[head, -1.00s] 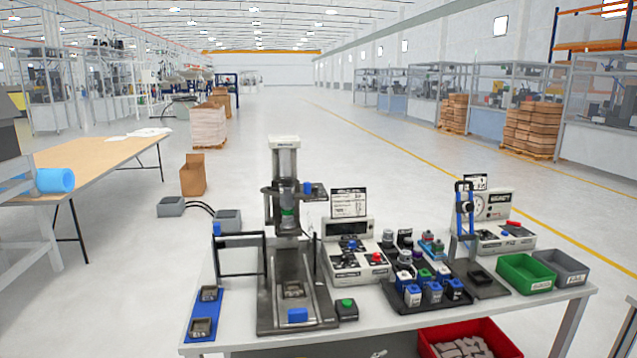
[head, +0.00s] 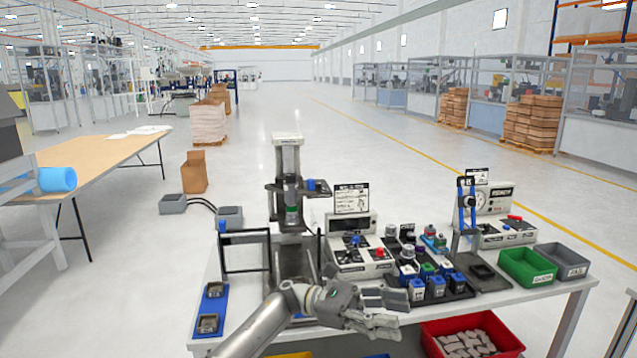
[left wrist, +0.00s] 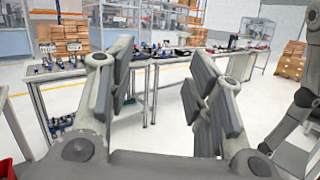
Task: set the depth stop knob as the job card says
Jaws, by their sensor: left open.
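The bench press (head: 288,205) stands at the left of the white table, with a small blue knob (head: 312,185) on the right of its head. A grey control box (head: 347,262) beside it has small blue and red knobs. A white card (head: 351,198) stands on this box; its print is too small to read. I cannot tell which knob is the depth stop. My left gripper (head: 388,313) is open and empty at the table's front, hiding part of the press base. In the left wrist view its fingers (left wrist: 157,95) are apart with nothing between. My right gripper is not in view.
Green (head: 527,268) and grey (head: 565,261) bins stand at the right end. A second gauge box (head: 495,215) is behind. A red bin (head: 470,325) sits low in front. A blue tray (head: 210,310) lies left.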

